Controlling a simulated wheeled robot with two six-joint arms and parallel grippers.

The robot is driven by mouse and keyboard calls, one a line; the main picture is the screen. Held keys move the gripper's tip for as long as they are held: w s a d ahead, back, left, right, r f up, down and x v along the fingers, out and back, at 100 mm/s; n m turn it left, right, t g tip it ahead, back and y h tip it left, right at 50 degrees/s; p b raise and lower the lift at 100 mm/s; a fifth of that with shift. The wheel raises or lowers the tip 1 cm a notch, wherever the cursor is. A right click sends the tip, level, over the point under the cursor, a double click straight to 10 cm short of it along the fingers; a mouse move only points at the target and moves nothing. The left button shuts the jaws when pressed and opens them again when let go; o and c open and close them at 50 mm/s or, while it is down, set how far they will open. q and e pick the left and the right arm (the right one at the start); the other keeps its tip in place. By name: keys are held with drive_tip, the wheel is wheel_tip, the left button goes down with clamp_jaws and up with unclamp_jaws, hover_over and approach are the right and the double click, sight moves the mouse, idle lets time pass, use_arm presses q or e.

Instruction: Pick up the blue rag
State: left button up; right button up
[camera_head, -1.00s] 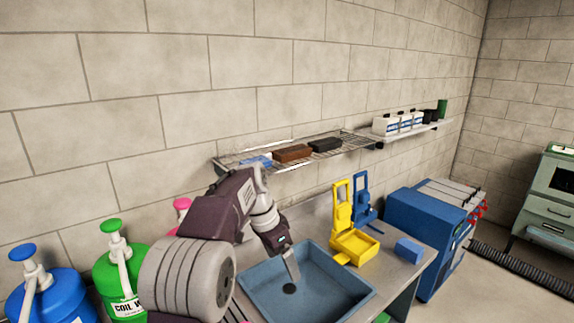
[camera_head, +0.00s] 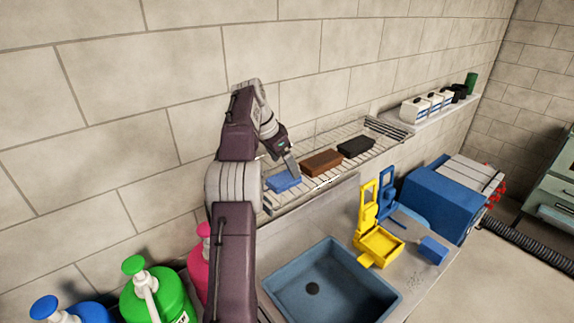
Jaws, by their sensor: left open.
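The blue rag (camera_head: 282,183) appears as a flat, folded blue piece at the left end of a wire rack (camera_head: 330,180) on the wall. A brown folded piece (camera_head: 321,163) and a black one (camera_head: 356,146) lie to its right on the same rack. My left gripper (camera_head: 294,170) is open, pointing down just over the blue rag's right side. Whether its fingers touch the rag cannot be told. Part of the rag's back edge is hidden by the gripper. My right gripper is not in view.
Below are a blue-grey sink (camera_head: 330,290), a yellow wringer-like holder (camera_head: 378,243) and a blue block (camera_head: 433,250) on the counter. Pump bottles, one green (camera_head: 158,295), stand at lower left. The wall is close behind the rack.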

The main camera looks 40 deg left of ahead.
sight(283, 178)
use_arm(q)
drive_tip(key=shift+s+a+r+n+p, duration=0.15)
drive_tip(key=shift+s+a+r+p, duration=0.2)
drive_tip(key=shift+a, duration=0.2)
drive_tip(key=shift+s+a+r+n+p, duration=0.15)
drive_tip(key=shift+s+a+r+p, duration=0.15)
drive_tip(key=shift+a+p, duration=0.2)
drive_tip(key=shift+s+a+r, duration=0.25)
drive_tip(key=shift+s, duration=0.15)
drive_tip(key=shift+f, duration=0.2)
drive_tip(key=x, duration=0.4)
drive_tip(key=shift+w+a, duration=0.1)
drive_tip(key=shift+w, duration=0.1)
drive_tip(key=shift+w+f+p, duration=0.1)
drive_tip(key=shift+p, duration=0.35)
drive_tip(key=p+x, duration=0.2)
drive_tip(key=x, duration=0.1)
drive_tip(key=shift+w+f, duration=0.15)
drive_tip(key=shift+f, duration=0.2)
drive_tip(key=shift+w+f, duration=0.2)
drive_tip(key=shift+f, duration=0.2)
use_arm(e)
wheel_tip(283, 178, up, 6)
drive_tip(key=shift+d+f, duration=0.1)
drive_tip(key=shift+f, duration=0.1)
use_arm(q)
drive_tip(key=shift+s+f, duration=0.1)
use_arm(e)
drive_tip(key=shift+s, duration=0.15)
